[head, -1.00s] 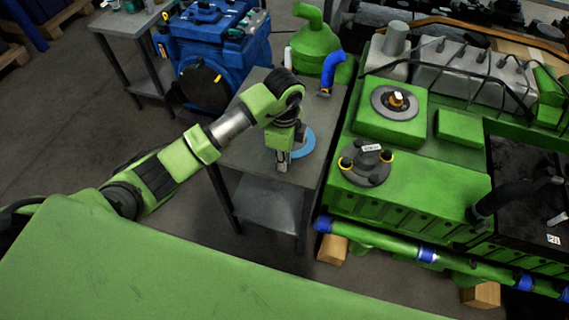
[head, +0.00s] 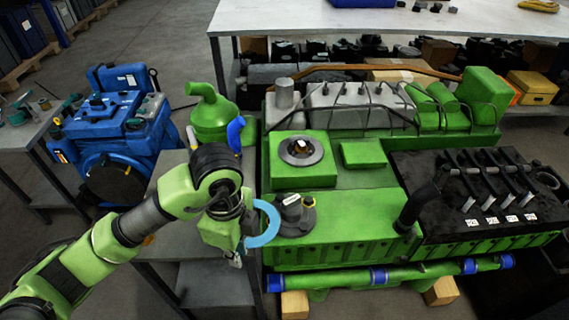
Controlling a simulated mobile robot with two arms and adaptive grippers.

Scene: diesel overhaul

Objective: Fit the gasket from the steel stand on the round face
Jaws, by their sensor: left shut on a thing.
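The gasket is a light-blue ring (head: 270,226), held on edge beside the left gripper, its left part hidden. My left gripper (head: 239,250) is shut on it, above the right edge of the grey steel stand (head: 175,165). On the green engine (head: 355,235), to the right, a round grey face (head: 300,152) with a small bright centre sits on a raised green block. Nearer me, a grey round fitting (head: 297,214) with a white label and yellow marks stands just right of the ring. Whether the ring touches it, I cannot tell. My right gripper is out of view.
A green bell-shaped part (head: 209,118) and a blue elbow pipe (head: 236,133) stand at the back of the stand. A blue engine (head: 115,130) is at left. Hoses and a black panel (head: 470,185) lie on the engine's right. A white-topped bench (head: 400,18) is behind.

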